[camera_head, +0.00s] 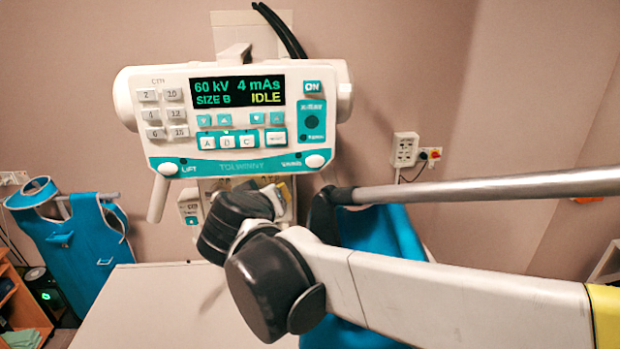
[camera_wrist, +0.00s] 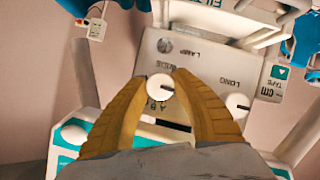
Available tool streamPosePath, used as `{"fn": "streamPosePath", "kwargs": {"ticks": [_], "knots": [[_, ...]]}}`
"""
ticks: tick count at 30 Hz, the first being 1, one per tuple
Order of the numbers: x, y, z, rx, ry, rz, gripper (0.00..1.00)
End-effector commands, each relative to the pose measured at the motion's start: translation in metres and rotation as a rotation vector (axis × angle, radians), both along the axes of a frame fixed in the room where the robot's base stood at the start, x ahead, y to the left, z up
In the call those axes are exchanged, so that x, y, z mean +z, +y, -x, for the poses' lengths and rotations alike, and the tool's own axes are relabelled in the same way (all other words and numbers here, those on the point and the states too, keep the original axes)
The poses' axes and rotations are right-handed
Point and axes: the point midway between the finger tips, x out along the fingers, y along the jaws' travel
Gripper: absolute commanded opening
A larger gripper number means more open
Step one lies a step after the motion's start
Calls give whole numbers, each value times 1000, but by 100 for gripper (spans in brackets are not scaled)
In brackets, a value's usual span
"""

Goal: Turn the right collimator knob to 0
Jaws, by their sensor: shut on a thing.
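In the wrist view my gripper (camera_wrist: 166,79) has its two yellow fingers closed around a round white knob (camera_wrist: 160,89) on the grey collimator panel (camera_wrist: 207,75). The fingers cover part of the knob's sides and the panel around it, and I cannot read its setting. A second white knob (camera_wrist: 238,105) stands free on the panel, right of the fingers, near upside-down lettering that reads LONG. In the head view my wrist hides the gripper and both knobs.
The white console (camera_head: 235,110) shows 60 kV, 4 mAs, SIZE B and IDLE above my wrist. A pale table (camera_head: 150,300) lies below. A blue apron (camera_head: 75,250) hangs at left. A wall socket box (camera_head: 405,150) is at right.

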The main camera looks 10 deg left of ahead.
Motion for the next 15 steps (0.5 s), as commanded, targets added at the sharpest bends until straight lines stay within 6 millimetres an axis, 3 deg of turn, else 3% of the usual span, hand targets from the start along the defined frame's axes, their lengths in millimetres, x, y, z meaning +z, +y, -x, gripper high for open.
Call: {"fn": "streamPosePath", "kwargs": {"ticks": [15], "knots": [[-1, 0, 0, -1, -14, 66, 1]]}}
